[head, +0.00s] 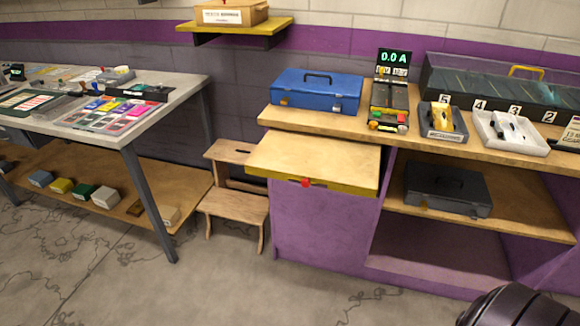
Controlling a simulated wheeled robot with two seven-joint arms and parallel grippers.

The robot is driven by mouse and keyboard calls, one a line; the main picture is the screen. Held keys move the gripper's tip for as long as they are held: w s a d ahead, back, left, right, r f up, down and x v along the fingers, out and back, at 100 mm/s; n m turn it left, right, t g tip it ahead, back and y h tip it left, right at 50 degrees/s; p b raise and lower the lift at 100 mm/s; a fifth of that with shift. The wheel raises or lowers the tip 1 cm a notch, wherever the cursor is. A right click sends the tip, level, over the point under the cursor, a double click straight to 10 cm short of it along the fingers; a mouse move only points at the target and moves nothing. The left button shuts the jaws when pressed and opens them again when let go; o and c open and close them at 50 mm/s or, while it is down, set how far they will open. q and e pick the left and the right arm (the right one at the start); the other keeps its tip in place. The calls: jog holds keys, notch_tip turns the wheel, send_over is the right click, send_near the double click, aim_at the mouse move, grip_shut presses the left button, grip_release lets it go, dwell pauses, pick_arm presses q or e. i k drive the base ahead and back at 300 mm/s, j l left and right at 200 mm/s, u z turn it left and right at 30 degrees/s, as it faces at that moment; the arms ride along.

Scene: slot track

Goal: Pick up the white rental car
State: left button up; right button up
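A small white car (512,129) with dark parts appears to lie in a white tray (536,150) on the right part of the wooden counter. It is small in the head view and its details are hard to tell. A yellow car (442,118) sits in a grey tray (444,136) just to its left. Neither of my grippers is in view. A dark ribbed part at the bottom right corner looks like part of my own arm, well below the counter.
A blue toolbox (317,90) and a meter reading 0.0 A (393,58) stand on the counter (330,121). A glass-topped case (498,85) is behind the trays. A wooden pull-out board (313,161) juts forward. A step stool (234,200) stands left. The floor ahead is clear.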

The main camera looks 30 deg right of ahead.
aim_at(506, 126)
jog(key=z, duration=2.65)
